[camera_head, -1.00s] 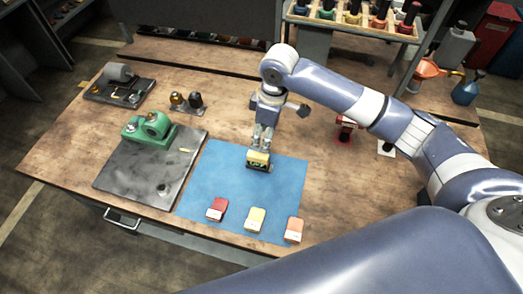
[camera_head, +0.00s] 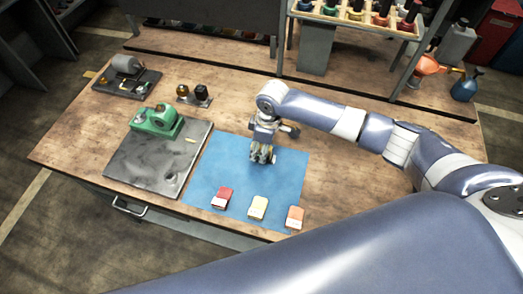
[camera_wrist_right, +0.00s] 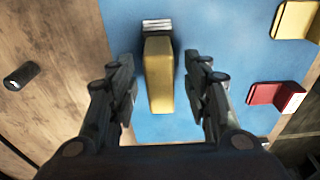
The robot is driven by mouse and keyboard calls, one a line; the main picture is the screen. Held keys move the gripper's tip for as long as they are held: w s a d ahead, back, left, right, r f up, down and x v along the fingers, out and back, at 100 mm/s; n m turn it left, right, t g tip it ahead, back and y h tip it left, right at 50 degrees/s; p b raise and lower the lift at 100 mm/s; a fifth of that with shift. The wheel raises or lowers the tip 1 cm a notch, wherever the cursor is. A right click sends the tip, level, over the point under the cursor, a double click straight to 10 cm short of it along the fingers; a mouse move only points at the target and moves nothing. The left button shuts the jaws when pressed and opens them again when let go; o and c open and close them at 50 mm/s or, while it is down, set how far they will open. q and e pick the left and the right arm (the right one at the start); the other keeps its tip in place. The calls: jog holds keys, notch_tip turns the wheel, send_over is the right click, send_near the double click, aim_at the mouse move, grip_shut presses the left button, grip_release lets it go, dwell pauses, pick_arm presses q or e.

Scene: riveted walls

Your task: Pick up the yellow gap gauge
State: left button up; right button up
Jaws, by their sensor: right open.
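The yellow gap gauge (camera_wrist_right: 158,85) is a long yellow piece with a silvery, layered end on the blue mat (camera_wrist_right: 205,25). In the right wrist view it lies between the two black fingers of my right gripper (camera_wrist_right: 165,95), with blue gaps on both sides. My right gripper is open. In the head view my right gripper (camera_head: 262,158) is low over the upper middle of the mat and mostly hides the gauge. My left gripper is not in view.
Red (camera_head: 221,197), yellow (camera_head: 258,208) and orange (camera_head: 295,216) card-like holders line the mat's front edge. A dark plate (camera_head: 150,165) with a green fixture (camera_head: 157,121) lies to the left. A bottle rack (camera_head: 355,20) stands behind.

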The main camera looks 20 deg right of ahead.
grip_shut()
jog(key=shift+r, duration=0.15)
